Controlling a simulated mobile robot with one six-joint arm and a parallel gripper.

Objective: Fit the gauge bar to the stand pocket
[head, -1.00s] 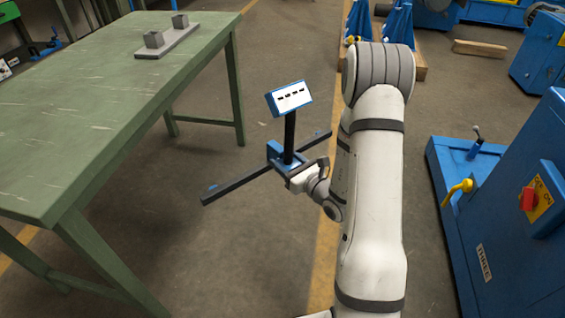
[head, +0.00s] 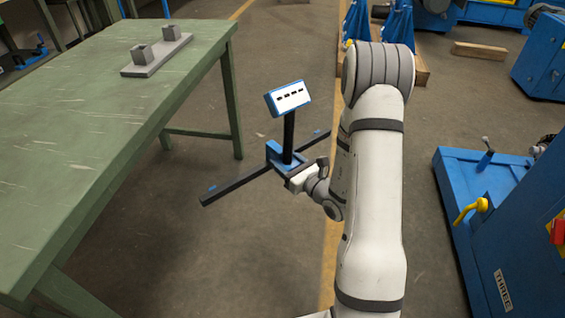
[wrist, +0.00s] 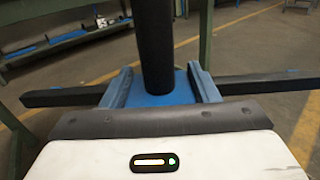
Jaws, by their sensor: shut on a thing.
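The gauge bar (head: 238,183) is a long dark bar with a blue block at its middle, a black post and a white-faced blue display (head: 288,97) on top. My gripper (head: 288,168) is shut on its blue block and holds it in the air, right of the green table. In the wrist view the jaws (wrist: 160,88) press on both sides of the blue block (wrist: 160,97), and the bar (wrist: 262,83) sticks out left and right. The stand (head: 158,56) is a grey base with two raised grey blocks on the table's far end. Its pocket detail is too small to tell.
The green table (head: 90,120) fills the left side, its top clear apart from the stand. A blue machine (head: 525,230) with a yellow handle stands at the right. Blue stands on a wooden pallet are at the back. Open floor lies between table and machine.

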